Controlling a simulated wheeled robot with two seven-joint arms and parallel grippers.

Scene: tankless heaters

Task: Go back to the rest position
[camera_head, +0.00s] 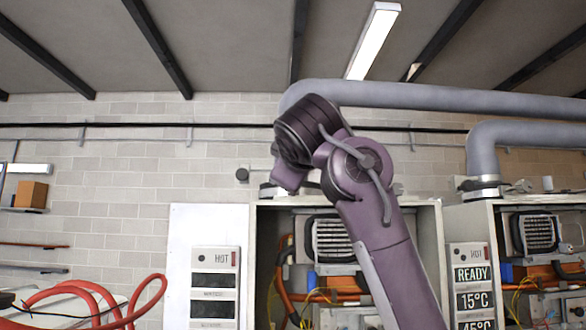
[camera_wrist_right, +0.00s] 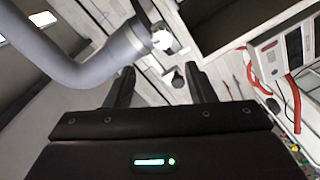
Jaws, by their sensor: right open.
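My right gripper (camera_wrist_right: 158,80) shows in the right wrist view. Its two dark fingers are apart, with nothing between them. A grey pipe (camera_wrist_right: 75,65) and the tilted wall lie beyond the fingers. In the head view my right arm rises from the bottom, bent, in front of the middle heater (camera_head: 425,225); its gripper cannot be made out there. That heater is open, and the panel (camera_head: 215,285) at its left has dark displays. The right heater (camera_head: 545,205) is also open, and its panel (camera_head: 472,290) reads READY and 15°C. My left gripper is in neither view.
A large grey pipe (camera_head: 450,97) runs along the wall above the heaters. Red hoses (camera_head: 150,290) curl at the lower left. A cardboard box (camera_head: 31,194) sits on a shelf at the far left. The wall between shelf and heater is clear.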

